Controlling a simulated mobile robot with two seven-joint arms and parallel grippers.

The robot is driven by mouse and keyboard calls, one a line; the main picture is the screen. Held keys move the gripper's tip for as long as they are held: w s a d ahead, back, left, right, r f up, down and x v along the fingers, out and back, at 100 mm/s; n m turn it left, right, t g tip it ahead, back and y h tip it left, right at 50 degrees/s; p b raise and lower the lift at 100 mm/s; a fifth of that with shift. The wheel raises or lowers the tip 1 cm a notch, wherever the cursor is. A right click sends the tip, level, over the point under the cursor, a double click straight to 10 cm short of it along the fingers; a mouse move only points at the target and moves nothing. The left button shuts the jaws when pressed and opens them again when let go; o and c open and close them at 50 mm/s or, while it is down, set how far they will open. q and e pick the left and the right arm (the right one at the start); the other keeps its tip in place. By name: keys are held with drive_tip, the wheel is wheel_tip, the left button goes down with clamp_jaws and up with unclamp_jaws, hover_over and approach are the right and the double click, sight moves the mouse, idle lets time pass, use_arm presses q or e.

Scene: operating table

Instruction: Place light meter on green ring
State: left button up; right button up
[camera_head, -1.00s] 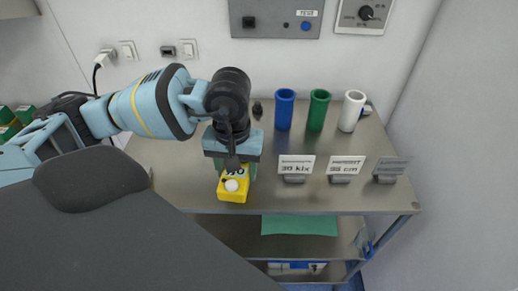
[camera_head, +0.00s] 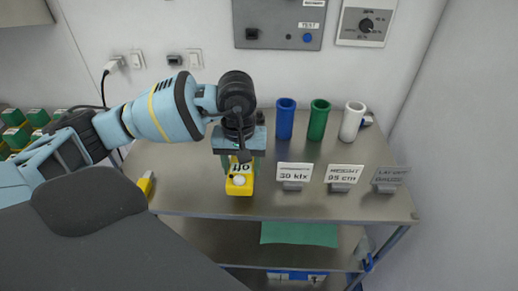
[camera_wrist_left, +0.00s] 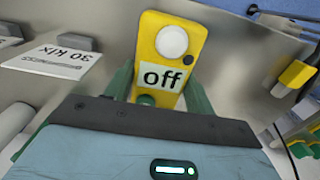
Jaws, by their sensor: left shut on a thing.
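The light meter is a yellow box with a white round dome and a display reading "off". In the head view the meter (camera_head: 240,185) is over the front of the metal table, left of the label stands. My left gripper (camera_head: 240,167) is shut on it from behind. In the left wrist view the meter (camera_wrist_left: 170,45) is between the green fingers of the left gripper (camera_wrist_left: 158,95). I cannot tell whether the meter touches the table. No green ring can be made out. My right gripper is not in view.
Blue (camera_head: 285,118), green (camera_head: 318,119) and white (camera_head: 351,121) cylinders stand at the back. Label stands, including "30 klx" (camera_head: 294,175) and "95 cm" (camera_head: 343,176), stand in front. Another yellow object (camera_head: 146,184) is at the table's left edge. A green cloth (camera_head: 299,234) lies on the lower shelf.

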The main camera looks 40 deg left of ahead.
use_arm(q)
drive_tip(key=w, duration=0.3)
drive_tip(key=w+a, duration=0.1)
drive_tip(key=w, duration=0.2)
drive_tip(key=w+a+f, duration=0.1)
drive_tip(key=w, duration=0.3)
drive_tip(key=shift+w, duration=0.2)
drive_tip(key=shift+f+p, duration=0.35)
drive_tip(key=shift+f, duration=1.4)
drive_tip(key=shift+f, duration=0.2)
drive_tip(key=o, duration=1.1)
drive_tip(key=shift+r, duration=0.1)
